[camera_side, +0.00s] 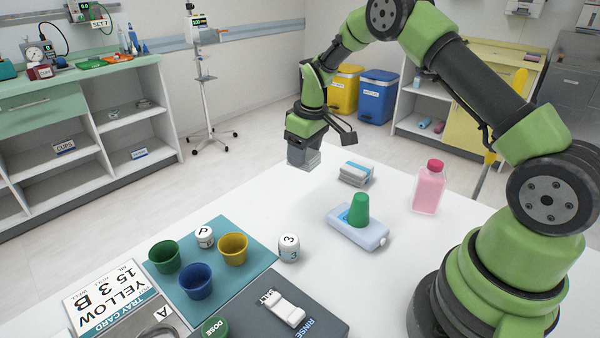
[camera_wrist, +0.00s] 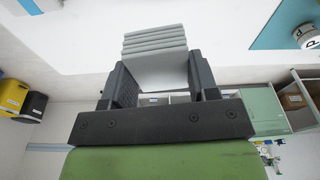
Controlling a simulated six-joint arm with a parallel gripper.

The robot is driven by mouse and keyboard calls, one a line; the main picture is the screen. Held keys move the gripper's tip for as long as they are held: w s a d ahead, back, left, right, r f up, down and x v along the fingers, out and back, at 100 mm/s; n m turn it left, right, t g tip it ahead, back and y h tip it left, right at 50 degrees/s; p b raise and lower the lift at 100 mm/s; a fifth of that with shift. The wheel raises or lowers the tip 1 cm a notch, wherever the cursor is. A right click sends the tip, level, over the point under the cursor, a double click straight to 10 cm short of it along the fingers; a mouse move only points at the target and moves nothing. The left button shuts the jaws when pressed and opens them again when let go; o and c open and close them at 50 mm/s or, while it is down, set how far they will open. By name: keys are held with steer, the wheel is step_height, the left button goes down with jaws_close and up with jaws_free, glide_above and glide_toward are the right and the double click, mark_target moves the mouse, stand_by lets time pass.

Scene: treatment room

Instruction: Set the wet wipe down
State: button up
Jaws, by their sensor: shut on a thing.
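My gripper (camera_side: 303,163) is near the far edge of the white table (camera_side: 270,195). In the wrist view my gripper (camera_wrist: 158,75) is shut on a pale grey, folded, layered block (camera_wrist: 155,45), which I take to be the wet wipe. The block sticks out past the fingertips, and its lower part is between the fingers. In the side view the fingers mostly hide it. I cannot tell whether it touches the table.
Right of my gripper lies a grey-white folded stack with a blue band (camera_side: 356,173). A pale pack (camera_side: 372,238) bears an upturned green cup (camera_side: 358,208). A pink bottle (camera_side: 429,188) stands farther right. Several cups stand on a teal mat (camera_side: 215,308).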

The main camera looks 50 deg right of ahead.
steer(key=w+a+r, duration=0.2)
steer(key=w+a, duration=0.2)
steer(key=a, duration=0.2)
steer(key=m, duration=0.2)
glide_above(241, 211)
steer(key=f, duration=1)
steer(key=shift+s+f, duration=0.1)
steer(key=shift+s, duration=0.25)
steer(key=shift+f, duration=0.1)
steer(key=o, duration=0.9)
steer(key=shift+f, duration=0.1)
